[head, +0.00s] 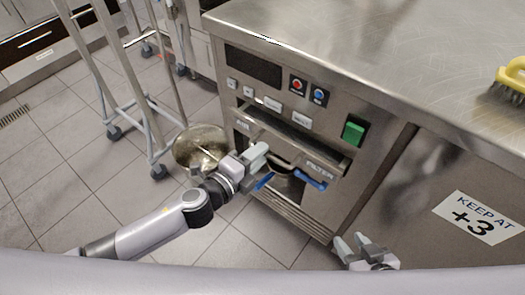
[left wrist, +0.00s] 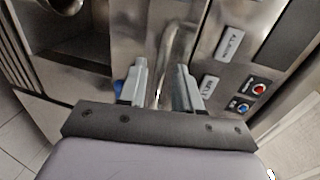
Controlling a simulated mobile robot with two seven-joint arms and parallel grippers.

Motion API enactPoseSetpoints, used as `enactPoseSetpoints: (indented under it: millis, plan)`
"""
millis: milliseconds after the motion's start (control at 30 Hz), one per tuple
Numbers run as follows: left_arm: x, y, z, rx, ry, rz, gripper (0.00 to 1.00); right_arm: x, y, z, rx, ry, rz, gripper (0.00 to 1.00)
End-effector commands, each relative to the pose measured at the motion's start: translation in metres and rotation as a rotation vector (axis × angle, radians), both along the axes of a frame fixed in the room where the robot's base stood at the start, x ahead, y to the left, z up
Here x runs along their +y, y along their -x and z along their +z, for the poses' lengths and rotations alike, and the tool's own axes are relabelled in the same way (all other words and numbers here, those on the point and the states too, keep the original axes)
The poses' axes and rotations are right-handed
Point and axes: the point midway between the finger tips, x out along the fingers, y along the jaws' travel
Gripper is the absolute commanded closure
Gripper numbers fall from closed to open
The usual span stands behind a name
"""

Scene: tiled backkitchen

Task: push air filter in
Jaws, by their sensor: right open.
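The air filter (head: 316,152) is a metal drawer-like unit in the front of the steel machine, between the printed words AIR and FILTER. It appears to stick out from the front; how far is hard to tell. My left gripper (head: 257,161) is in front of its left part and hides some of it. In the left wrist view its two fingers (left wrist: 161,85) are apart, with a curved metal bar (left wrist: 172,50) showing between and beyond them. Contact is unclear. My right gripper (head: 361,249) is open and empty at the bottom, low in front of the machine.
Blue handles (head: 310,178) show below the filter. The control panel (head: 272,102) with buttons and a green switch (head: 353,131) is above. A wheeled rack (head: 150,110) and round metal vessel (head: 201,146) stand left. A yellow brush (head: 514,75) lies on the counter.

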Motion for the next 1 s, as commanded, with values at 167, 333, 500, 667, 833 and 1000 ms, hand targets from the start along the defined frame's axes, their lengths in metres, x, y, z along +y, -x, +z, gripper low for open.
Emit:
enactPoseSetpoints:
  millis: [167,333,500,667,833,1000]
  plan:
    - [-0.011,-0.015,-0.004,-0.001,0.000,-0.001,0.67,0.000,0.000,-0.005,0.001,0.001,0.001,0.57]
    - [-0.014,-0.020,-0.005,-0.001,0.000,-0.001,0.67,0.000,-0.001,-0.005,-0.001,0.001,0.001,0.57]
    - [-0.015,-0.020,-0.005,-0.001,0.000,-0.001,0.67,0.000,-0.002,-0.004,-0.004,0.001,0.001,0.57]
    - [-0.015,-0.020,-0.005,0.000,-0.001,-0.001,1.00,0.000,-0.002,-0.004,-0.005,0.000,0.001,0.57]
    - [-0.014,-0.020,-0.005,-0.001,0.000,-0.001,1.00,0.000,-0.002,-0.004,-0.005,0.000,0.001,0.57]
    - [-0.018,-0.024,-0.005,-0.001,0.001,-0.001,1.00,0.000,-0.003,-0.004,-0.005,0.000,0.001,0.57]
